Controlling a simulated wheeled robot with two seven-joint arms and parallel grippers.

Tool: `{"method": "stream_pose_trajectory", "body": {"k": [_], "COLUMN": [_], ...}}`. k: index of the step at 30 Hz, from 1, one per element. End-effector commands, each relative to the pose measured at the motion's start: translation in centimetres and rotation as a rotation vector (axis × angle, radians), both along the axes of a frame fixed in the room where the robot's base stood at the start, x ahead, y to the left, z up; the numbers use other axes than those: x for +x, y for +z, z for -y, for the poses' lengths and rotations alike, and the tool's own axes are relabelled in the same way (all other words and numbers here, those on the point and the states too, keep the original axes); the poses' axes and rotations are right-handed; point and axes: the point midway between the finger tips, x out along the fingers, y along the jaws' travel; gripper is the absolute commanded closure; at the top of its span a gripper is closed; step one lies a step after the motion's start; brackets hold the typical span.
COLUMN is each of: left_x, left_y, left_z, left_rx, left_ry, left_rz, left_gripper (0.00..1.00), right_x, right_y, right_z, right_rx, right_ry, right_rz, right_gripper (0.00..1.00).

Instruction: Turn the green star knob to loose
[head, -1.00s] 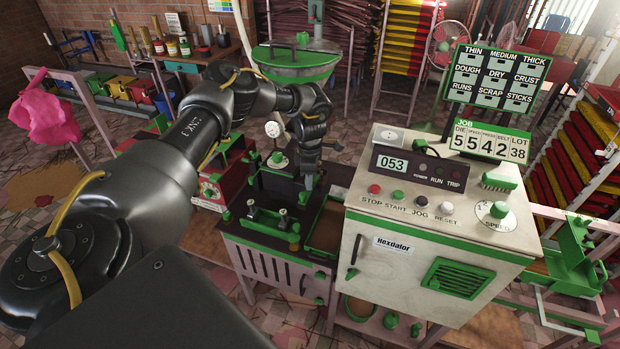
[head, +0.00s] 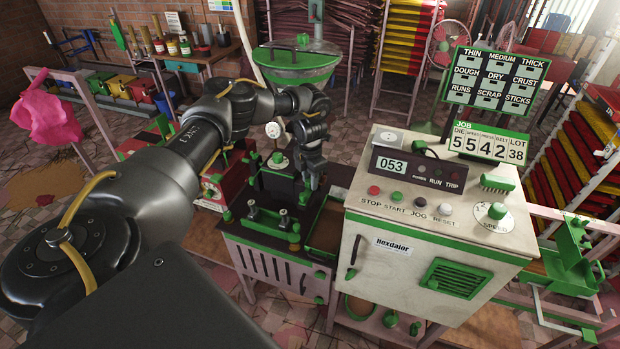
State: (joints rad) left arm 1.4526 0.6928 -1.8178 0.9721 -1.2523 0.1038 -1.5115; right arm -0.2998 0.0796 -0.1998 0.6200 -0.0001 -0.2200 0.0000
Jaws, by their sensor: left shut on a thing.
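My left gripper (head: 311,179) reaches down from the left over the dark extruder block, left of the control cabinet. It is shut on a small green knob (head: 305,197), of which only a little green shows at the fingertips. The fingers hide most of the knob, so its star shape and its turn angle cannot be made out. My right gripper is not in view.
The white Hexdalor cabinet (head: 440,215) with buttons and a speed dial stands close on the right. A round gauge (head: 273,130) and a green hopper (head: 295,68) stand behind the gripper. Small green-based clamps (head: 268,217) sit in front.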

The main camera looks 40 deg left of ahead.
Motion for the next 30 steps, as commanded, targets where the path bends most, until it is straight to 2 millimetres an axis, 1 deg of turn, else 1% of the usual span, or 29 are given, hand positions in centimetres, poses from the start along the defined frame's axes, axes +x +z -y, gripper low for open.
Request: {"method": "stream_pose_trajectory", "body": {"k": [18, 24, 30], "left_x": [0.1, 0.1, 0.1], "left_y": [0.1, 0.1, 0.1], "left_z": [0.0, 0.0, 0.0], "left_rx": [-0.001, 0.000, 0.000], "left_ry": [0.573, 0.718, 0.817], "left_rz": [0.001, 0.002, 0.003], "left_gripper": [0.92, 0.92, 0.92], "right_x": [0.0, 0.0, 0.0], "right_y": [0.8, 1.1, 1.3], "right_z": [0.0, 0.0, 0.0], "right_rx": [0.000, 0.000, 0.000], "right_ry": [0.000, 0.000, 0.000], "right_rz": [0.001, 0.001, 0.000], "right_gripper": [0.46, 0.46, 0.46]}}
